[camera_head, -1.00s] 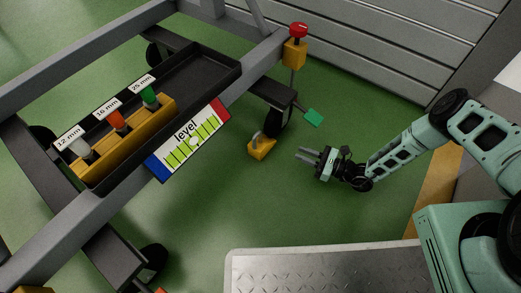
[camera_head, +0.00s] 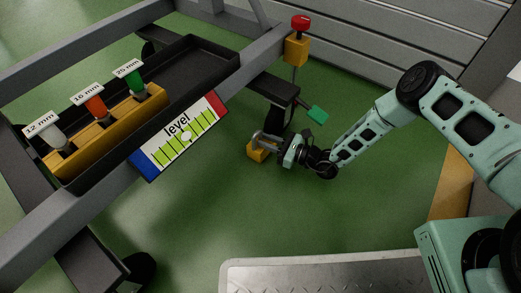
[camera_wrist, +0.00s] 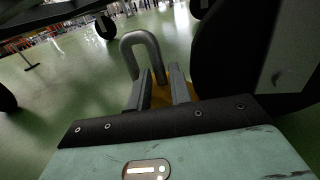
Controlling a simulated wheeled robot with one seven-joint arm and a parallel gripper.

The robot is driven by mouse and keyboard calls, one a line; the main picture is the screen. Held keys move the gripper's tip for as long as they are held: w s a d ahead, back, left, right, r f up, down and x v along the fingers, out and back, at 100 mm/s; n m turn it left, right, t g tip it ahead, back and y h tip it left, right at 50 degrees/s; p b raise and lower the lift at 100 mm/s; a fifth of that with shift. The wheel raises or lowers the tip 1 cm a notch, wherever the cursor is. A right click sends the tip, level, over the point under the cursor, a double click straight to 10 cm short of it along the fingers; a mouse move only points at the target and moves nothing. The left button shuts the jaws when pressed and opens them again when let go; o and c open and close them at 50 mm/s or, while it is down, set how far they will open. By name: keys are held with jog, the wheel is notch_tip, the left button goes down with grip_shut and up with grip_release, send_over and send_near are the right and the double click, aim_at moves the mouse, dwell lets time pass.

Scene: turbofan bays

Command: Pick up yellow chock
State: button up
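The yellow chock (camera_head: 257,152) sits on the green floor beside a black caster wheel, below the cart frame. A grey loop handle stands up from it; the handle shows clearly in the wrist view, and a little of the yellow chock body (camera_wrist: 161,97) shows behind the fingers. My gripper (camera_head: 270,142) is at the chock, reaching in from the right. In the wrist view its two fingers (camera_wrist: 160,88) are apart, with the handle at and just beyond their tips. I cannot tell whether either finger touches the handle.
The caster wheel (camera_wrist: 233,50) stands close on the right in the wrist view. A green pedal (camera_head: 318,116) sticks out above my gripper. The cart's grey beam (camera_head: 105,200) and black tray (camera_head: 205,62) are to the left. Open floor lies below the gripper.

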jog(key=shift+b+x, duration=0.75)
jog(key=shift+x, duration=0.7)
grip_shut()
jog(key=shift+r, duration=0.1)
